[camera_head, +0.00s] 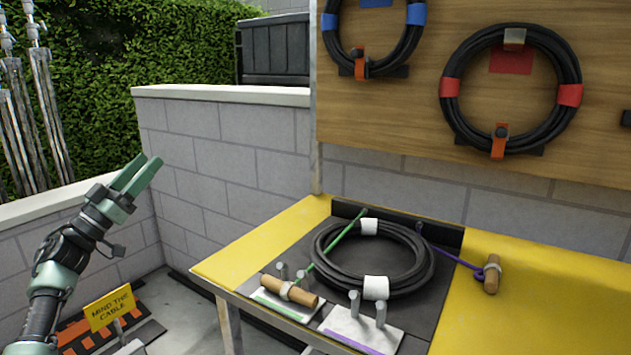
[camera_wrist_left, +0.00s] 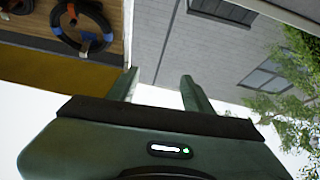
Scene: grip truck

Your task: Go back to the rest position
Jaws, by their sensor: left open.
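My left gripper (camera_head: 141,172) is raised at the left of the head view, over the ground left of the yellow table. Its green fingers are parted and hold nothing. In the left wrist view the two fingers (camera_wrist_left: 158,88) stand apart with nothing between them. It is well clear of the table and everything on it. My right gripper is in neither view.
A coiled black cable (camera_head: 322,262) with white bands lies on the yellow table (camera_head: 232,262), with wooden-handled green and purple cords. Coils with blue (camera_head: 417,14) and red bands (camera_head: 451,88) hang on the wooden board. A "Mind the cable" sign (camera_head: 110,308) stands below my left arm.

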